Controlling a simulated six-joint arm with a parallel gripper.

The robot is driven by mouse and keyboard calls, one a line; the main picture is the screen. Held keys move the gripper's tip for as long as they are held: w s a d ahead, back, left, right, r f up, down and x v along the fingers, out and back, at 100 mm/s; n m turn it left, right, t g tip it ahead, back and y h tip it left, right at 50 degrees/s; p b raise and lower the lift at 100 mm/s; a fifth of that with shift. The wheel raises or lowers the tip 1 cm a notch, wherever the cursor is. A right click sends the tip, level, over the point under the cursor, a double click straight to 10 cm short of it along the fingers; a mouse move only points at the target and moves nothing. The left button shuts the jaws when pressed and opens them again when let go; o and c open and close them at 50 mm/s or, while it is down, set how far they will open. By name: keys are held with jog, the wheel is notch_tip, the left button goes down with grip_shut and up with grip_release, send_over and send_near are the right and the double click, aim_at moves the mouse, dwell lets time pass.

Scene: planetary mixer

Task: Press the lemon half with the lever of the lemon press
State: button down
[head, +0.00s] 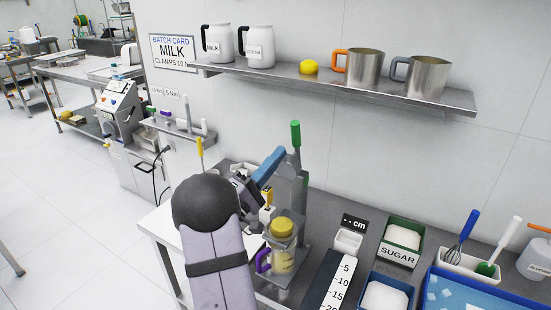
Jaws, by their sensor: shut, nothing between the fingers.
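The lemon press (301,205) stands on the dark counter, with a grey upright post. A green grip (295,133) points up at the top of the post and looks like the end of its lever. A yellow dome that looks like the lemon half (282,225) sits low in front of the post, on top of a clear jug (283,258) with a purple handle. My gripper (267,212) is left of the post, close beside the yellow dome and below the green grip. It is shut and empty. My arm partly hides it; I cannot tell whether it touches the press.
A wall shelf (340,88) above holds white jars, a yellow lemon (309,67) and metal jugs. Right of the press are a small white tray (348,242), a ruler strip (333,285), a sugar bin (402,240) and a blue tray (470,290). The counter is crowded.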

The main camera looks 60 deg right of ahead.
aim_at(292, 131)
jog(key=shift+r, duration=0.1)
jog(key=d+r+y+p, duration=0.1)
jog(key=d+p, duration=0.1)
jog(key=p, duration=0.2)
jog(key=d+r+t+y+p, duration=0.1)
jog(key=d+r+p, duration=0.1)
jog(key=p, duration=0.2)
jog(key=shift+r+n+y, duration=0.3)
jog(key=shift+n, duration=0.1)
jog(key=x, duration=0.2)
jog(key=p+x, duration=0.1)
jog(key=x, duration=0.1)
jog(key=w+p+x, duration=0.1)
jog(key=x, duration=0.1)
jog(key=shift+d+f, duration=0.15)
jog(key=shift+d, duration=0.2)
jog(key=shift+w+d+p, duration=0.1)
jog(key=shift+d+p, duration=0.2)
jog(key=shift+d, duration=0.5)
jog(key=shift+r, duration=0.2)
jog(key=shift+r, duration=0.15)
jog(key=shift+w+a, duration=0.1)
jog(key=shift+a, duration=0.1)
